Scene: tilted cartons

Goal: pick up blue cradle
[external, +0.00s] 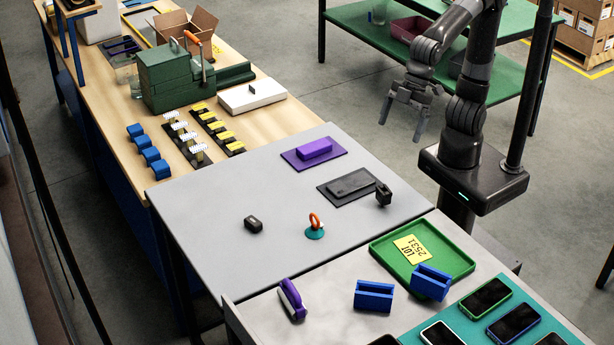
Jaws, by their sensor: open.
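A blue cradle (374,296), a slotted block, stands on the light grey table in front of the green tray. A second blue cradle (431,282) sits tilted at the green tray's front edge. Several smaller blue blocks (143,146) stand in a row on the wooden bench at left; I cannot tell whether they are cradles. My gripper (402,130) is open and empty, hanging near the upper right, well away from both cradles. No cradle is touched by it.
The green tray (382,253) holds a yellow lot card (411,248). Phones (486,297) lie on a teal mat at the front right. A purple item (292,299) stands left of the cradles. The grey table (200,213) has much free room.

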